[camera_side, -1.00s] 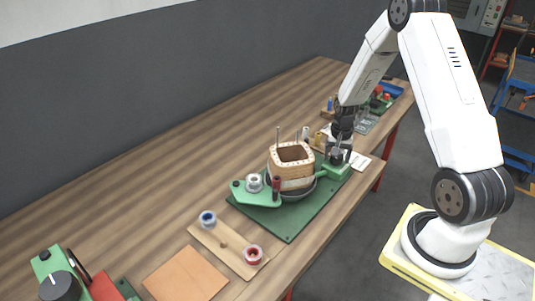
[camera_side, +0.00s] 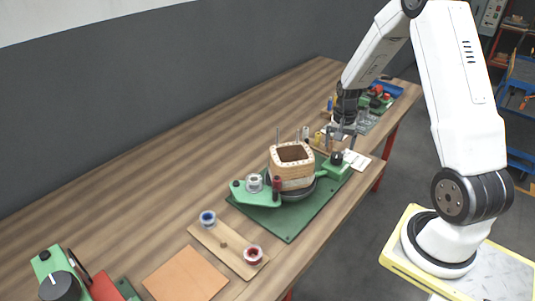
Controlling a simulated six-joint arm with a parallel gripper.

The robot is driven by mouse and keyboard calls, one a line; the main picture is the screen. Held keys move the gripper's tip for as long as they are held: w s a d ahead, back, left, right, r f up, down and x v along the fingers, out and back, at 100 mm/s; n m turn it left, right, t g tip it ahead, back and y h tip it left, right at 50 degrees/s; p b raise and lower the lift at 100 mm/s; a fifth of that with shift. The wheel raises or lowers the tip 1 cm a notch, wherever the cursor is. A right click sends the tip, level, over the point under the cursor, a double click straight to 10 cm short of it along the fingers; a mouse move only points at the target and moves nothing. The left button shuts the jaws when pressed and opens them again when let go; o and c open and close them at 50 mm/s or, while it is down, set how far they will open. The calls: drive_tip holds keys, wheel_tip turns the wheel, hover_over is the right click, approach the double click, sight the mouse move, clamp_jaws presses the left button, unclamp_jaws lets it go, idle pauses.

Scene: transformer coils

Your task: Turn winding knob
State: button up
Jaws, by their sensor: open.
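The winding knob looks to be the small black knob (camera_side: 336,158) on the green arm at the right end of the winding fixture. The square wooden coil former (camera_side: 291,166) sits on a dark round base on the green baseplate (camera_side: 292,226). My gripper (camera_side: 343,133) is open, pointing down, a little above the black knob and apart from it. Nothing shows between its fingers.
A green bracket (camera_side: 256,194) with a wire spool stands left of the former. A wooden board (camera_side: 226,246) with blue and red spools lies in front. A blue tray (camera_side: 389,90) and small parts are behind my gripper.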

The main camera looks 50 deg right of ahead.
drive_tip(key=shift+r, duration=1.3)
drive_tip(key=s+a+r+n+t, duration=0.1)
drive_tip(key=a+n, duration=0.5)
drive_tip(key=a, duration=0.6)
drive_tip(key=s+a+r+n+t, duration=0.1)
drive_tip(key=s+a+r+n, duration=0.3)
drive_tip(key=a, duration=0.9)
drive_tip(key=n, duration=0.2)
drive_tip(key=shift+s+a+r+n+t, duration=0.25)
drive_tip(key=shift+s+r+n+t, duration=0.05)
drive_tip(key=shift+s, duration=0.05)
